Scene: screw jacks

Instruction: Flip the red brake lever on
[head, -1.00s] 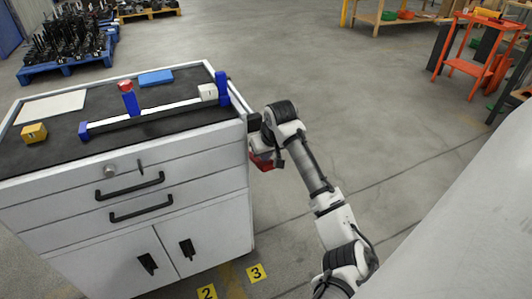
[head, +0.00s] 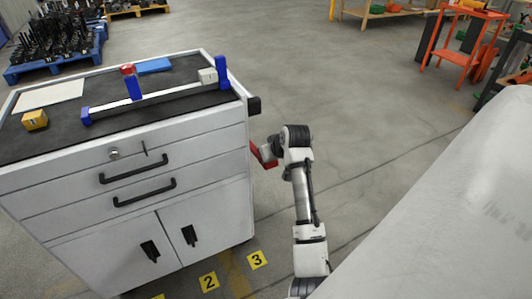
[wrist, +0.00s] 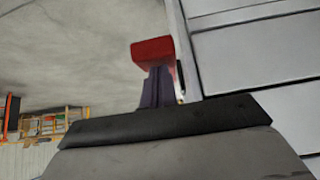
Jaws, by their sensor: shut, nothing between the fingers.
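The red brake lever (head: 267,160) is low beside the right side of the grey cabinet cart (head: 215,185), partly hidden by my wrist in the head view. In the wrist view the lever (wrist: 152,53) is a red block next to the cart's edge. My gripper (wrist: 157,82) is shut and empty; its dark fingers point at the lever's lower edge. The tips overlap it in the picture, and I cannot tell whether they touch. In the head view my gripper (head: 269,150) is at the cart's right side, its fingers mostly hidden.
A black block (head: 254,105) juts from the cart's upper right corner, above my gripper. The cart top carries a blue screw-jack fixture (head: 150,101), a yellow block (head: 35,120) and a blue block (head: 154,66). The floor to the right is open; an orange shelf (head: 460,45) stands far off.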

